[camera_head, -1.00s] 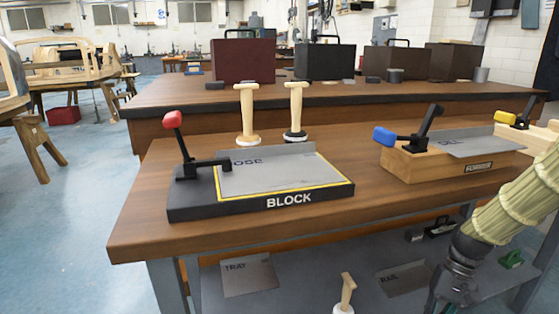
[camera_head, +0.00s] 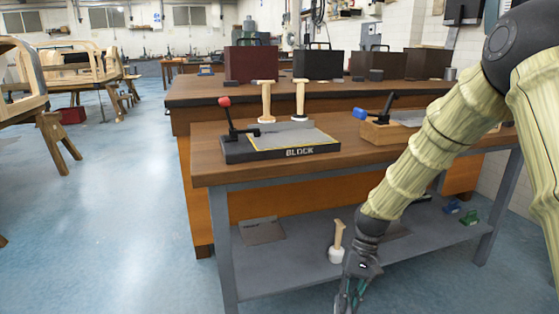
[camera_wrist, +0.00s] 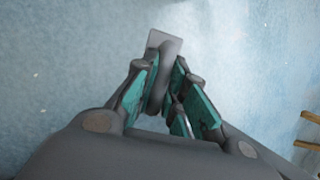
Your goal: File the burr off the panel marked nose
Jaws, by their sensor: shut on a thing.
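The panel (camera_head: 290,139) is a grey sheet with a raised back edge, lying on the black base labelled BLOCK (camera_head: 240,155). Its mark is too small to read now; a second ago it read "OSE", the first letter hidden. A clamp with a red handle (camera_head: 224,102) stands at the panel's left end. My gripper (camera_head: 347,306) hangs low in front of the bench, well apart from the panel. In the wrist view my gripper (camera_wrist: 168,88) is shut on a flat grey piece (camera_wrist: 165,41), perhaps the file, over the floor. I see no clear burr.
Two mallets (camera_head: 265,98) (camera_head: 301,97) stand behind the panel. A wooden former with a blue-handled clamp (camera_head: 375,131) is to its right. The lower shelf (camera_head: 290,272) holds a mallet (camera_head: 338,242) and sheets (camera_head: 262,231). The blue floor (camera_head: 120,220) is open at left.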

